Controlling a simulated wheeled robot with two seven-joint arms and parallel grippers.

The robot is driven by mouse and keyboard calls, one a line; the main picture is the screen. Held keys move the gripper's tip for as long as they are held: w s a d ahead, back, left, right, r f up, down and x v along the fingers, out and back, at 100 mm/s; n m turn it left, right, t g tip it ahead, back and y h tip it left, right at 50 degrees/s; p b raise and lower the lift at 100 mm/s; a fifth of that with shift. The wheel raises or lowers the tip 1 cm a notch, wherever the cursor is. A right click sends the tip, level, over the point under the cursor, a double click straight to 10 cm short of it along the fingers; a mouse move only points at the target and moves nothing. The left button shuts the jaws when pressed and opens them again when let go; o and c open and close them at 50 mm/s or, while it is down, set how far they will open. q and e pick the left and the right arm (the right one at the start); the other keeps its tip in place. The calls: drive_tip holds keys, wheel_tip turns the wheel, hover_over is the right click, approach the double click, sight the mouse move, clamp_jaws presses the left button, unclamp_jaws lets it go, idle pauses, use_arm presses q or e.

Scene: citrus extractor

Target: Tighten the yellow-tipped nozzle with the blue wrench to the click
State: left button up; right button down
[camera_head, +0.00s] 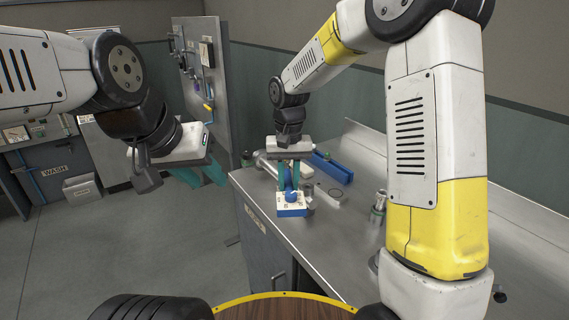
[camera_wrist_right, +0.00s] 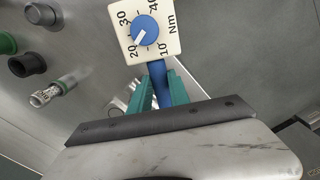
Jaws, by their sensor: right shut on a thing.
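My right gripper (camera_head: 288,180) is over the metal counter, its teal fingers shut on the blue wrench (camera_head: 291,210). The wrench has a white dial head with a blue knob marked in Nm. In the right wrist view the dial (camera_wrist_right: 145,32) faces the camera, its pointer near 20, and the blue shaft (camera_wrist_right: 160,80) passes between the fingers. My left gripper (camera_head: 203,175) is over the floor left of the counter, its teal fingers apart and empty. A small yellow-ended part (camera_head: 208,107) shows on the upright metal panel; I cannot tell whether it is the nozzle.
The metal counter (camera_head: 345,250) holds a blue tray-like piece (camera_head: 332,168) and a small metal fitting (camera_head: 379,203). In the right wrist view a ribbed metal fitting (camera_wrist_right: 48,94) lies near dark and green round pieces.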

drive_tip(key=shift+r, duration=3.85)
drive_tip(key=shift+s, duration=0.1)
drive_tip(key=shift+s+d+r, duration=0.1)
drive_tip(key=shift+s+r, duration=0.4)
drive_tip(key=shift+s, duration=0.3)
drive_tip(key=shift+s+r, duration=0.5)
drive_tip(key=shift+s, duration=0.35)
drive_tip(key=shift+s+d+r, duration=0.1)
drive_tip(key=shift+s+r, duration=0.4)
drive_tip(key=shift+s, duration=0.3)
drive_tip(key=shift+f, duration=0.1)
